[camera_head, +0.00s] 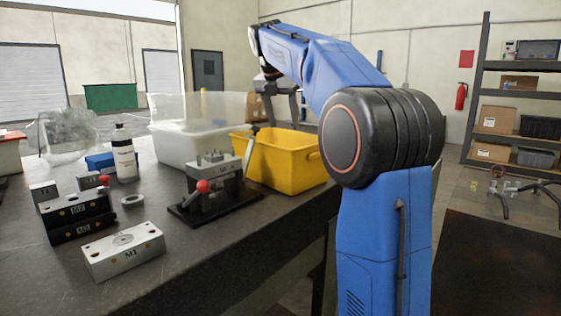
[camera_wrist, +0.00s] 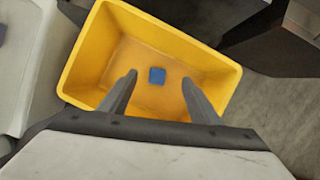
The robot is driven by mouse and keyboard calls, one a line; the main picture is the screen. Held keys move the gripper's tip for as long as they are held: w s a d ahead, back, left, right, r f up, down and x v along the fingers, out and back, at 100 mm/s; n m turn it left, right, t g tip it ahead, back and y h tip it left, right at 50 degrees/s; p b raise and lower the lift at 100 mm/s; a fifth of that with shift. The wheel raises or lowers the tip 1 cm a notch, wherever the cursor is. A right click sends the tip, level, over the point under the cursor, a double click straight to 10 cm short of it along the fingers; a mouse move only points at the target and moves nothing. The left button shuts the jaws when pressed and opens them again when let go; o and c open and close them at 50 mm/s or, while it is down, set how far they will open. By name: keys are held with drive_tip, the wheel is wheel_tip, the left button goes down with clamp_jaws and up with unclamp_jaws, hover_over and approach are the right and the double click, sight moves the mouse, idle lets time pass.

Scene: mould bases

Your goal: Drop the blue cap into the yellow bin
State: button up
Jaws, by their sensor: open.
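The yellow bin (camera_head: 300,166) stands on the workbench near its right edge. In the wrist view the yellow bin (camera_wrist: 88,72) lies below my gripper (camera_wrist: 159,80). A small blue piece, which looks like the blue cap (camera_wrist: 157,75), lies on the bin's floor and shows between my fingers. My gripper is open, with its two fingers apart and nothing between them, and points down over the bin. In the head view my gripper (camera_head: 282,106) hangs above the back of the bin. The inside of the bin is hidden there.
A clear-walled white tub (camera_head: 185,143) stands left of the bin. A black-based fixture (camera_head: 215,190) with a red knob is in front. Mould blocks (camera_head: 125,252), a white bottle (camera_head: 124,155) and a blue box (camera_head: 98,161) stand farther left. The front right of the bench is clear.

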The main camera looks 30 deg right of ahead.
drive_tip(key=v, duration=1.5)
drive_tip(key=shift+a, duration=0.1)
drive_tip(key=s+a+f+m+y, duration=0.1)
drive_tip(key=s+a+f+m, duration=0.3)
drive_tip(key=s+f+m, duration=0.4)
drive_tip(key=s+a+f+m+t+y, duration=0.1)
drive_tip(key=s+a+f+m, duration=0.3)
drive_tip(key=s+f+m, duration=0.4)
drive_tip(key=s+a+f+m+t+y, duration=0.1)
drive_tip(key=s+a+f+m, duration=0.3)
drive_tip(key=s+f, duration=1.5)
wheel_tip(320, 180, down, 14)
drive_tip(key=m, duration=0.4)
drive_tip(key=shift+s+m+y, duration=0.3)
drive_tip(key=shift+a, duration=0.1)
drive_tip(key=shift+c, duration=0.6)
